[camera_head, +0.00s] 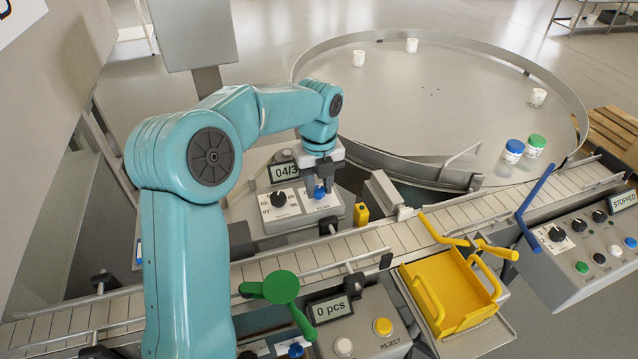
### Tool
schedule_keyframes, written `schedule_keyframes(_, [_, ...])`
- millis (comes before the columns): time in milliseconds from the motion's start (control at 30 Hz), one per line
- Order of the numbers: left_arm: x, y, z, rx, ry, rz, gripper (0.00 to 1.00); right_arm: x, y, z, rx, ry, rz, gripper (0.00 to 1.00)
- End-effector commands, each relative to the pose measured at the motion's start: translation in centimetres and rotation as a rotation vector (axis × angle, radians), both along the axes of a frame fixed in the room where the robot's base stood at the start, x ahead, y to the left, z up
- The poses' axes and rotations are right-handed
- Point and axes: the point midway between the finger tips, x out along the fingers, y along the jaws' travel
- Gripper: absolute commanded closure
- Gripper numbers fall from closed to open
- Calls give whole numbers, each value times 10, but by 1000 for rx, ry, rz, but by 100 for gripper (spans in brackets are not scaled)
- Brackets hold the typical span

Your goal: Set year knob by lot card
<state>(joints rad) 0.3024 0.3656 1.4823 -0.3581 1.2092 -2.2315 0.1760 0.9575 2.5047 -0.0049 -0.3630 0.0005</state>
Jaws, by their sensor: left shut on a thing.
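The date unit is a grey box with a display (284,171) reading "04/3" and more digits hidden behind my arm. Its sloped top has a black knob (278,199) on the left and a blue knob (319,192) on the right, each on a white label too small to read. My left gripper (319,186) points down over the right label, its fingers shut on the blue knob. A white sheet (15,15) at the top left corner shows only part of one letter. I cannot make out a lot card. My right gripper is out of view.
A slatted conveyor (350,244) runs in front of the date unit. A green lever (281,287), a "0 pcs" box (331,308) and a yellow tray (436,270) stand nearer. A "STOPPED" panel (590,262) is at right.

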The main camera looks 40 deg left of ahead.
Motion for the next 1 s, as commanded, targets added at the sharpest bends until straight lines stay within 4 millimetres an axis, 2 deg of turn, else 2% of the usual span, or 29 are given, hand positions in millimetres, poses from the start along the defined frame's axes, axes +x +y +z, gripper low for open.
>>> schedule_keyframes(367, [1, 0, 1, 2, -2, 164, 99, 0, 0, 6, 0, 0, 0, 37])
schedule_keyframes(1000, [1, 1, 0, 3, -4, 762, 99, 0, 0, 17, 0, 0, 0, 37])
